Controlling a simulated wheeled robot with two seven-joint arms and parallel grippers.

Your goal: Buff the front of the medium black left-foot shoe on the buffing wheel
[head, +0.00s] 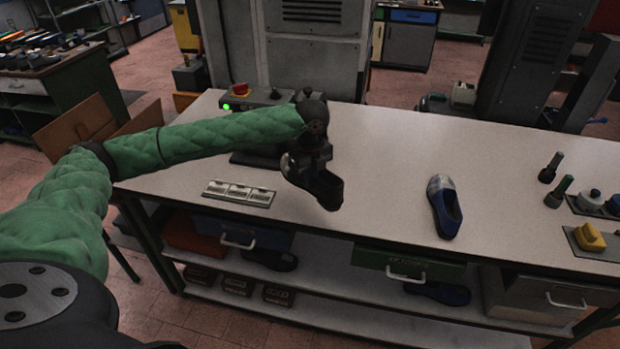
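A black shoe (327,189) hangs in my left gripper (303,160), above the table near its front edge. The shoe is tilted, with its opening toward the lower right and a shinier end at the upper left. The gripper looks shut on it, though its fingertips are hard to make out against the black. A machine with a red button and a green light (262,98) stands at the table's back left. My green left arm covers much of it, and I cannot make out the buffing wheel. My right gripper is not in view.
A blue shoe with a grey toe (447,212) lies on the table (390,160) right of centre. A labelled plate (239,193) lies at the front left. Dark-handled tools (559,190) and a yellow block (590,237) are at the right. The table's middle is clear.

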